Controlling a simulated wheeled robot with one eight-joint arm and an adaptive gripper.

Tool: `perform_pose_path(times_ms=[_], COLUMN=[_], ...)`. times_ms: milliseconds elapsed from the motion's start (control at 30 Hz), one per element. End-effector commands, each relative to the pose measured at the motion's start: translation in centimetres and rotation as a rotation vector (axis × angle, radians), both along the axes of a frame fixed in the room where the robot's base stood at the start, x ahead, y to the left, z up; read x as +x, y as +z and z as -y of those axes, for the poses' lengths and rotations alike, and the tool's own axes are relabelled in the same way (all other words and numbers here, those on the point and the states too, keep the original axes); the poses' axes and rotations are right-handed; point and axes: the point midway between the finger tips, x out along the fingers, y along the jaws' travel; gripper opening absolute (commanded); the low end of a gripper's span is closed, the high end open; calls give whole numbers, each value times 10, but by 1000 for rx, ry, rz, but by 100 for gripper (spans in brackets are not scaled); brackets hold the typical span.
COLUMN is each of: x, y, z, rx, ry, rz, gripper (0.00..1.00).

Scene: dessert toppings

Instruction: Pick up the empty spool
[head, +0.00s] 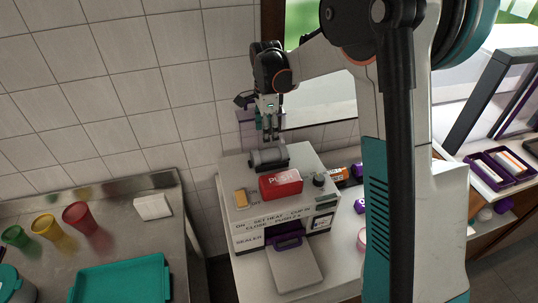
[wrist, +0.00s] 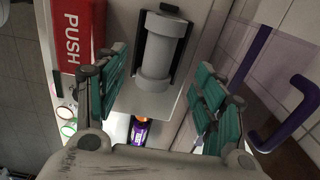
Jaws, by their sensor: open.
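The empty spool (head: 268,157) is a grey cylinder with wider ends. It lies on top of the white sealer machine (head: 245,226), behind the red PUSH block (head: 281,184). In the wrist view the spool (wrist: 163,45) sits in a dark holder, ahead of my fingers and roughly between their lines. My gripper (head: 268,132) is above the spool in the head view, pointing down. In the wrist view my gripper (wrist: 158,82) has its teal finger pads wide apart, with nothing between them. I see no contact with the spool.
The PUSH block (wrist: 78,35) is close to the left finger in the wrist view. A purple handle (wrist: 290,105) on the tiled wall side is near the right finger. Colored cups (head: 80,217) and a teal tray (head: 120,280) stand on the steel counter at left.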

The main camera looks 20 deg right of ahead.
Motion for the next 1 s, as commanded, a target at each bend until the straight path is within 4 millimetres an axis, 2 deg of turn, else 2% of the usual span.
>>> perform_pose_path(times_ms=[100,433,700,1000], x=[0,0,1,1], y=[-21,-47,-83,-90], z=[0,1,1,1], rx=[0,0,0,0], ry=[0,1,1,1], rz=[0,0,1,1], gripper=[63,63,63,63])
